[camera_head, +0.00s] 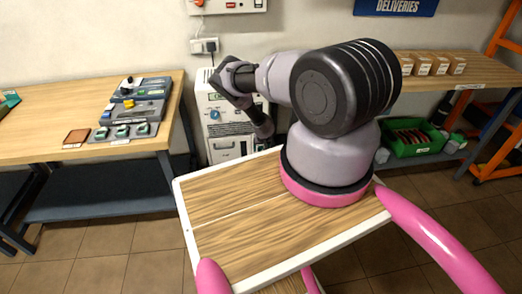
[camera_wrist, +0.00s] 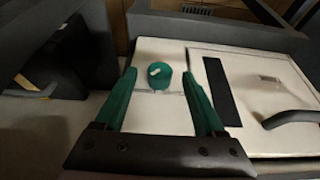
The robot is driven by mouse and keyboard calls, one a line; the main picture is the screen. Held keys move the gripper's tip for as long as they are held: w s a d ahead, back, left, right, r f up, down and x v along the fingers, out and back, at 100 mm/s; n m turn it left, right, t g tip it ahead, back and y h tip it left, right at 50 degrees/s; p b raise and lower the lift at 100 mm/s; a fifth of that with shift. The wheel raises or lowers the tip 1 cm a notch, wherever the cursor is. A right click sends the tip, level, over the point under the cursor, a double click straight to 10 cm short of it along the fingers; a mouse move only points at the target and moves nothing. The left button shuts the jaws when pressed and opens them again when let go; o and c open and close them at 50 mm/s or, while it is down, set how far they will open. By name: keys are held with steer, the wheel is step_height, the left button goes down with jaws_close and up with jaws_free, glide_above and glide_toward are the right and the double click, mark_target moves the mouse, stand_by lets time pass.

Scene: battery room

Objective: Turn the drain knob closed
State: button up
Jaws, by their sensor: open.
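In the wrist view, a round teal knob (camera_wrist: 161,78) with a short white mark stands on a pale panel. My gripper (camera_wrist: 158,74) is open, with its two green fingers spread on either side of the knob. I cannot tell whether either finger touches it. In the head view, the white cabinet (camera_head: 216,101) behind my arm has a blue knob (camera_head: 214,115) on its front. It looks like the same knob. My arm hides the cabinet's right side, and the fingers are not clear there.
On the panel, a dark slot (camera_wrist: 221,90) and a curved dark handle (camera_wrist: 290,118) lie right of the knob in the wrist view. A wooden bench (camera_head: 60,100) with trays stands left of the cabinet. A shelf (camera_head: 480,72) with small boxes stands right.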

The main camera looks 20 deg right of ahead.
steer(key=shift+w+f, duration=0.3)
steer(key=shift+f, duration=0.35)
steer(key=shift+c, duration=0.4)
jaws_close()
